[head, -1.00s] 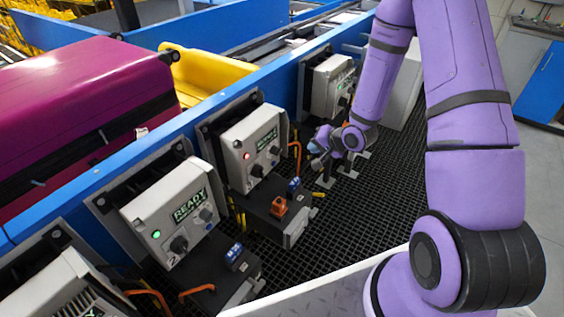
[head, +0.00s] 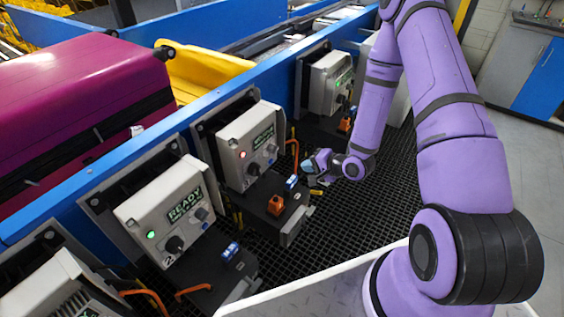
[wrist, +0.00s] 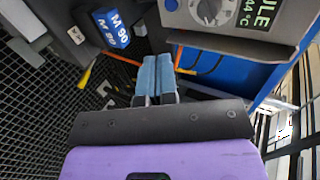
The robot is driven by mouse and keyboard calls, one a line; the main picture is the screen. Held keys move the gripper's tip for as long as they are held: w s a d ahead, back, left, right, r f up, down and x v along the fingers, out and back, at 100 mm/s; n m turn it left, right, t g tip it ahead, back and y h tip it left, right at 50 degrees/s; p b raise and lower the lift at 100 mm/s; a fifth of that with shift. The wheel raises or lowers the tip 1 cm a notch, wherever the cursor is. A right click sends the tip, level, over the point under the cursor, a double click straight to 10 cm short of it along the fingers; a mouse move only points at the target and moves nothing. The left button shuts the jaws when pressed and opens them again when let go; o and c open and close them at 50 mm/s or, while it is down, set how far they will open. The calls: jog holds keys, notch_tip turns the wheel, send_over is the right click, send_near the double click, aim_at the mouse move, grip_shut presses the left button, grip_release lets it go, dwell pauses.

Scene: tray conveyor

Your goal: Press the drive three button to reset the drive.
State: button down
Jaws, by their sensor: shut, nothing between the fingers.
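The grey drive box with a red light (head: 243,155) is in the middle of the head view, with a small display, a black knob (head: 253,169) and a small round button (head: 272,148) on its face. I take it for drive three; its number is not readable. My gripper (head: 312,164) is shut and empty, to the right of this box and apart from it. In the wrist view its pale blue fingers (wrist: 157,72) lie together, pointing towards the lower edge of a drive box (wrist: 230,35) with a dial (wrist: 210,10).
Drive box 2 (head: 165,212), with a green light and READY display, stands nearer. Another green-lit box (head: 330,84) stands farther. Below the red-lit box is a dark motor unit with an orange part (head: 275,205). A blue M 90 block (wrist: 112,27) is left of the fingers.

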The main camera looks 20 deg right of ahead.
aim_at(269, 159)
jog(key=x, duration=0.8)
jog(key=r+x, duration=0.1)
jog(key=x, duration=0.3)
jog(key=shift+w+a, duration=0.7)
jog(key=shift+w, duration=0.15)
jog(key=shift+w+a, duration=0.3)
jog(key=shift+w, duration=0.2)
jog(key=shift+w+a+r, duration=0.15)
jog(key=shift+w+a, duration=0.05)
